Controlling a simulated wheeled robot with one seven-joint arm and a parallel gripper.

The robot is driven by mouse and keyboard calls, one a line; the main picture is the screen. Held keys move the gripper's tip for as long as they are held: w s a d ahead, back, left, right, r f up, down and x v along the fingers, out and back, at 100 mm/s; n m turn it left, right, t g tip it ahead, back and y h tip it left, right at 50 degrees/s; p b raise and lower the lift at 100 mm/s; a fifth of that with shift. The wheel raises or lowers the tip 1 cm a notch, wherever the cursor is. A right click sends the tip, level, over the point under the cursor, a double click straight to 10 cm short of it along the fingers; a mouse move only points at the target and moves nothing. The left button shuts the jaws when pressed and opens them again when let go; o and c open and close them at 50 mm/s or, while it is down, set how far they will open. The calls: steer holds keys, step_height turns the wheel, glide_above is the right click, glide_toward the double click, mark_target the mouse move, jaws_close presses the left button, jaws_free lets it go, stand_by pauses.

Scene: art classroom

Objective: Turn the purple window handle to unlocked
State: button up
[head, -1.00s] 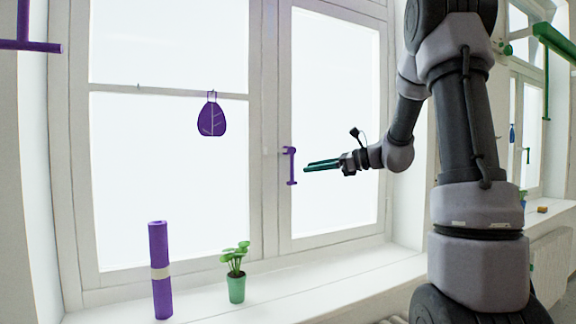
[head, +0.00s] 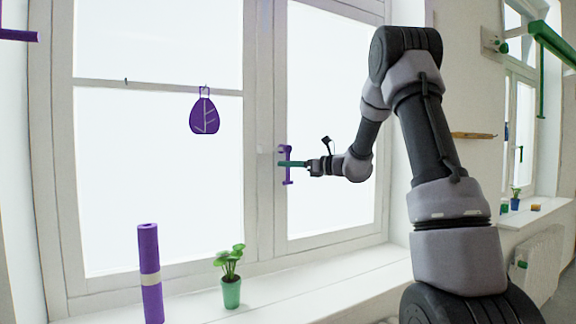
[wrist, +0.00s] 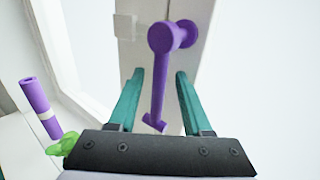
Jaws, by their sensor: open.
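The purple window handle (head: 287,172) is on the frame between the two window panes and hangs straight down. In the wrist view the handle (wrist: 159,85) runs from its round pivot at the top to a short crosspiece at its lower end. My gripper (head: 282,164) is open at the handle. In the wrist view its two teal fingers (wrist: 158,74) stand on either side of the handle's bar, with a visible gap on each side. Whether the fingertips reach fully past the bar in depth is hard to tell.
On the sill (head: 270,292) stand a purple roll (head: 150,272) and a green potted plant (head: 230,277). A purple leaf-shaped ornament (head: 204,113) hangs on the left pane. A green bar (head: 552,42) juts out at the upper right. The space before the right pane holds my arm.

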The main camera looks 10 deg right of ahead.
steer(key=shift+w+a, duration=0.1)
steer(key=shift+a, duration=0.15)
jaws_close()
stand_by(1.4)
